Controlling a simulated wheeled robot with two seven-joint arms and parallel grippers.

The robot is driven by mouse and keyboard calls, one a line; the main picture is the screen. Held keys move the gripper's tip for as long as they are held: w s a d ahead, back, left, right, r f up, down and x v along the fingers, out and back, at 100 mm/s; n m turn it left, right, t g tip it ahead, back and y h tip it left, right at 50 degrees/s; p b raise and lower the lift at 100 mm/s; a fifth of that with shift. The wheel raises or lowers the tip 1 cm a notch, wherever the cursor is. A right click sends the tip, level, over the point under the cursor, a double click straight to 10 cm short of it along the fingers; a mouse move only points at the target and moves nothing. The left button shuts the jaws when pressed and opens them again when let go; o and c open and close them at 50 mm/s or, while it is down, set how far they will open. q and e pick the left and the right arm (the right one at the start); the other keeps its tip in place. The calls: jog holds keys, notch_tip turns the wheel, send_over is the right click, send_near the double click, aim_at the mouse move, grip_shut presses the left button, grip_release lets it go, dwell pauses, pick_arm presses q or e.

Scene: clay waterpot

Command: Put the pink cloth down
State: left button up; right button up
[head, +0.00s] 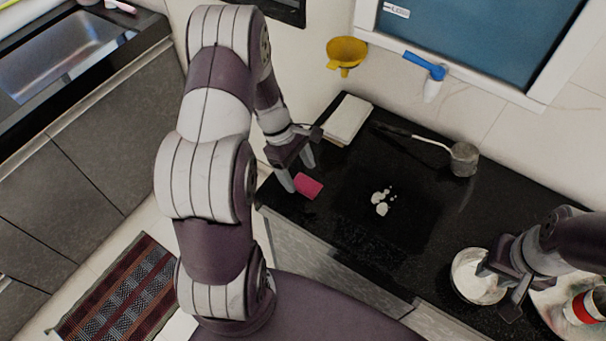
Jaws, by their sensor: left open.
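The pink cloth (308,188) lies on the black counter near its left end, close to the front edge. My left gripper (299,176) is open right at the cloth, its fingertips pointing down beside and just above it. The cloth looks flat, and no part of it is clearly pinched between the fingers. My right gripper (498,290) is at the lower right, its fingers apart at the right rim of a round bowl (466,289) with white content. Whether it touches the bowl is unclear.
White clumps (381,202) lie mid-counter. A white folded stack (347,120) is behind my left gripper. A long-handled pan (463,160) stands at the back. A red-banded container (584,306) is at far right. The black counter (340,225) is clear between cloth and clumps.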

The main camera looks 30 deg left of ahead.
pick_arm(q)
jog(key=v, duration=0.8)
jog(key=s+d+r+m+t+y, duration=0.1)
jog(key=s+d+m, duration=0.3)
jog(key=m, duration=0.4)
jog(key=s+d+r+m+t+y+p, duration=0.1)
jog(key=s+d+r+m+y, duration=0.2)
jog(key=m, duration=0.6)
jog(key=s+d+r, duration=0.1)
jog(key=s+d, duration=0.1)
jog(key=d, duration=0.1)
jog(key=shift+s+d+r+y, duration=0.2)
jog(key=shift+d+r+y, duration=0.1)
jog(key=shift+d, duration=0.1)
jog(key=shift+w+f, duration=0.1)
